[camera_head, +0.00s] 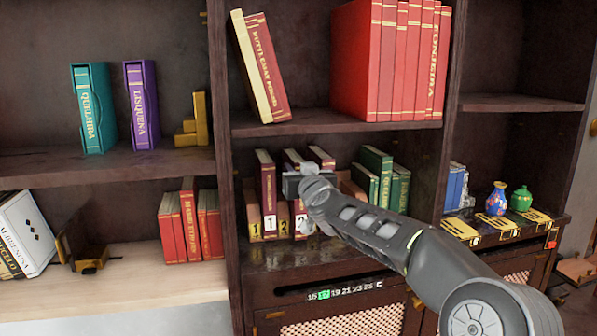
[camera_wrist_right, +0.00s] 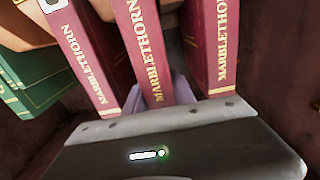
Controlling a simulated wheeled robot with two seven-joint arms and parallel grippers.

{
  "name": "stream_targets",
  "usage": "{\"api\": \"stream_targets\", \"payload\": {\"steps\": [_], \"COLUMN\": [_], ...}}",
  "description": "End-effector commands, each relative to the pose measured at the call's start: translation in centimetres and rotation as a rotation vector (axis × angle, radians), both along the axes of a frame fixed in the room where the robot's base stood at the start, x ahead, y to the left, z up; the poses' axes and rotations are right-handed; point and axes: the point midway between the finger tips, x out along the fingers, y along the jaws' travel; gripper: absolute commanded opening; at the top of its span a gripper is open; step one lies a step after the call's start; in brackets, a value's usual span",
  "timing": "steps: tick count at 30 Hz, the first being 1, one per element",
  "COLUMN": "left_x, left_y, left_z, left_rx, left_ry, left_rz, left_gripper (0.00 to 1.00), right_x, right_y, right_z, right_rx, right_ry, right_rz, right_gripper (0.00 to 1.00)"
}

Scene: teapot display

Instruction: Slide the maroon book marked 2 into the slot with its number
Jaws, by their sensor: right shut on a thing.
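The maroon book marked 2 (camera_head: 301,226) stands upright on the middle shelf, its upper spine hidden by my right gripper (camera_head: 303,187). The gripper is shut on it. In the right wrist view the held book seems to be the middle maroon one (camera_wrist_right: 145,45), with grey finger parts beside it. The maroon book marked 1 (camera_head: 268,190) stands to its left. Another maroon book (camera_head: 321,157) shows behind the gripper to the right. Tan slot pieces marked 1 (camera_head: 255,229) and 2 (camera_head: 283,222) stand beside the books. How deep the held book sits is unclear. My left gripper is out of view.
Green books (camera_head: 376,163) stand right of the gripper. The shelf board above carries red books (camera_head: 395,60) and a leaning pair (camera_head: 258,65). An upright panel (camera_head: 222,150) bounds the left side. Vases (camera_head: 497,198) stand farther right. The shelf front (camera_head: 300,256) is bare.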

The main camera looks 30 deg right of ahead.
Motion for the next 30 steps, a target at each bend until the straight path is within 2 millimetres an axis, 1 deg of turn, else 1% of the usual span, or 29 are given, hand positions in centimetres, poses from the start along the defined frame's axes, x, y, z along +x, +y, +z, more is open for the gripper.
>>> {"api": "stream_targets", "payload": {"steps": [26,27,30], "left_x": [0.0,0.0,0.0], "left_y": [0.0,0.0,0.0], "left_z": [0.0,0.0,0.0], "left_rx": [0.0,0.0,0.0], "left_ry": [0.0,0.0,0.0], "left_rz": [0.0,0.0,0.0], "left_gripper": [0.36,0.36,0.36], "right_x": [1.7,1.7,1.7], "right_y": [-0.5,-0.5,-0.5], "right_z": [0.0,0.0,0.0], "right_rx": [0.0,-0.001,-0.001], "right_ry": [-0.001,0.0,0.0], "right_rz": [0.0,0.0,0.0], "right_gripper": [0.0,0.33,0.41]}}
